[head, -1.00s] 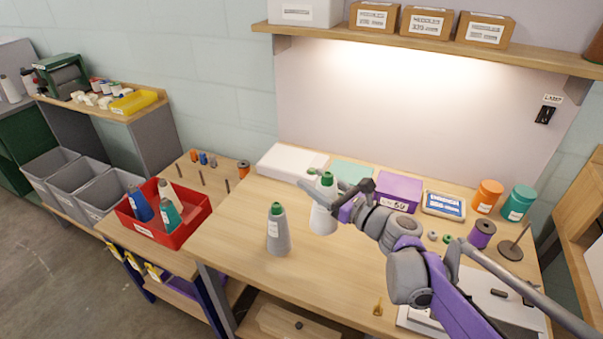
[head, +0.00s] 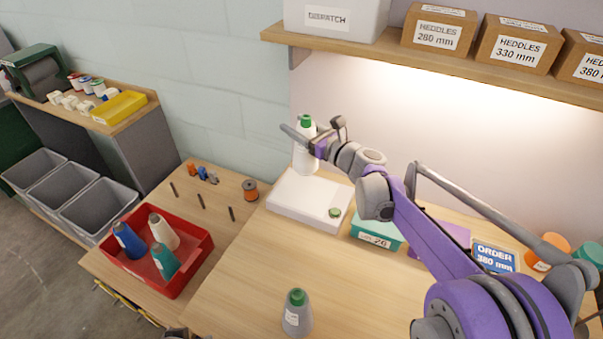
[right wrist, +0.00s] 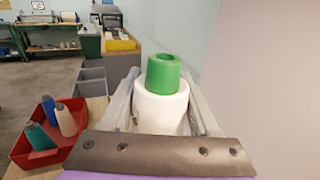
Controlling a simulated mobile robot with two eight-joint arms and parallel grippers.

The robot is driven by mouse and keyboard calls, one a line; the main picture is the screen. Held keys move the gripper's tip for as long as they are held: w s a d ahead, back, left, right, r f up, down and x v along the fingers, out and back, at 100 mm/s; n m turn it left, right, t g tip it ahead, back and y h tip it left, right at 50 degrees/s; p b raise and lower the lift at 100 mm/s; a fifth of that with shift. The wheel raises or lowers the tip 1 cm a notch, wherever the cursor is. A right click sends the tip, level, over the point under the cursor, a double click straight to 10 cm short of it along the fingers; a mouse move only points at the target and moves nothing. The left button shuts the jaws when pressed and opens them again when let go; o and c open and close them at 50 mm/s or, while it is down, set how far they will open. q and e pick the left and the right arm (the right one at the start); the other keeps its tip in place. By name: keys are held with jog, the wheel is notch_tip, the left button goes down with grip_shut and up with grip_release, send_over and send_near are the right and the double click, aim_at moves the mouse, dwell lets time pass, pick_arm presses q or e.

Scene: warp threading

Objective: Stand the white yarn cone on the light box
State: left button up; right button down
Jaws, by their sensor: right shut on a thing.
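The white yarn cone (head: 305,158) with a green top is upright in my right gripper (head: 312,143), which is shut on its upper part. In the right wrist view the cone (right wrist: 162,108) sits between the two fingers; its base is hidden there. The light box (head: 290,212) is a flat white box on the table by the wall. In the head view the cone's lower end overlaps the light box's back edge; I cannot tell whether they touch. My left gripper is not in view.
A grey cone (head: 297,315) stands near the front. A red bin (head: 190,277) holds several cones. The shelf (head: 420,62) overhangs behind.

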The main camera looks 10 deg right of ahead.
aim_at(298, 155)
jog(key=f, duration=0.5)
jog(key=shift+s+f+b, duration=0.15)
jog(key=shift+s+b, duration=0.1)
jog(key=shift+b, duration=0.05)
jog(key=shift+w+f, duration=0.1)
jog(key=shift+f, duration=2.05)
jog(key=c, duration=0.6)
grip_release()
jog(key=shift+f+b, duration=0.1)
jog(key=shift+b, duration=0.2)
jog(key=o, duration=0.5)
